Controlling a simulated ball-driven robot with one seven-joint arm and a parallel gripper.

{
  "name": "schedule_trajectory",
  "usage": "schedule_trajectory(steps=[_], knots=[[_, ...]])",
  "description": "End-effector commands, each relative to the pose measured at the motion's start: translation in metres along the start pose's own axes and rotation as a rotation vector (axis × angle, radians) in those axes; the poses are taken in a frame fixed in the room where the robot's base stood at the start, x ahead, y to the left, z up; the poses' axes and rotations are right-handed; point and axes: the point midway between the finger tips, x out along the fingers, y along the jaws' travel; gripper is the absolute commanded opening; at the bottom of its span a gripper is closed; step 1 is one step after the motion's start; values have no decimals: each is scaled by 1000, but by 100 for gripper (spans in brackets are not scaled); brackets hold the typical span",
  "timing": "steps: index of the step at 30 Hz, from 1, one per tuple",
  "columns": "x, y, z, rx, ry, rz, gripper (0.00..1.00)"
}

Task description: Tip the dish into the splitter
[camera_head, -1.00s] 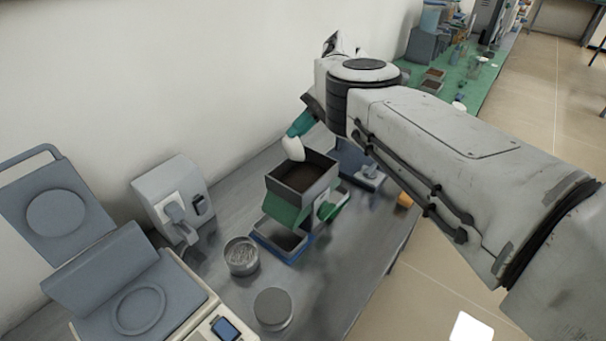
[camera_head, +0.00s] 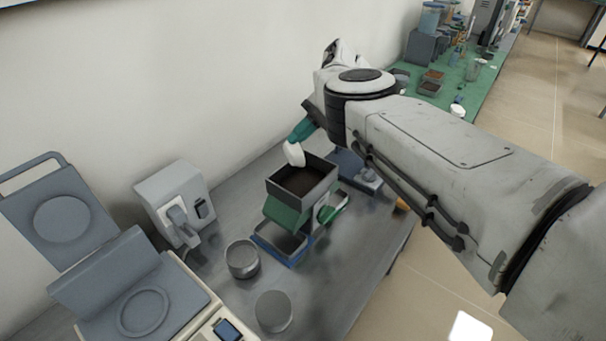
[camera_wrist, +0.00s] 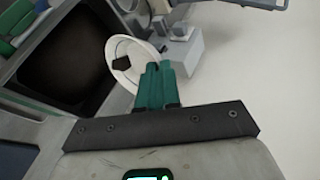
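The white dish (camera_head: 294,154) is tilted steeply at the back left edge of the splitter's top hopper; it also shows in the wrist view (camera_wrist: 118,48). A small dark patch shows inside it. My gripper (camera_head: 303,129) has teal fingers, closed together on the dish's rim in the wrist view (camera_wrist: 156,80). The splitter (camera_head: 287,215) has a grey open hopper, a green body and blue pans below. Dark brown material covers the hopper's inside, also in the wrist view (camera_wrist: 65,62). Whether anything is falling from the dish cannot be told.
A round metal tin (camera_head: 242,260) and a grey round lidded tin (camera_head: 273,311) stand in front. A grey device (camera_head: 175,203) stands at the wall, with a balance-like instrument (camera_head: 150,300) at lower left. A green bench (camera_head: 470,85) lies far right. The grey table's front right is clear.

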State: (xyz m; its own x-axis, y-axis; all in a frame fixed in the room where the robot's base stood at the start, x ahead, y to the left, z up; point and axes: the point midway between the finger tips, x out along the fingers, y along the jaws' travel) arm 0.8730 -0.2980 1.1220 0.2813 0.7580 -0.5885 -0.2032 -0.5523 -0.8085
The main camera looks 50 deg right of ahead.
Motion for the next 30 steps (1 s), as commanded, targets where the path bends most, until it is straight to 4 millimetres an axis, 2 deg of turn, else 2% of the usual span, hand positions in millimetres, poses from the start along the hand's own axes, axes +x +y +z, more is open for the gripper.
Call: schedule_trajectory(steps=[1, 9, 15, 21, 30], knots=[[5, 8, -4, -4, 0, 1, 0], [0, 1, -13, 1, -1, 1, 0], [-4, -6, -1, 2, 1, 0, 0], [-1, -2, 11, 2, -1, 1, 0], [0, 2, 12, 2, -1, -3, 0]])
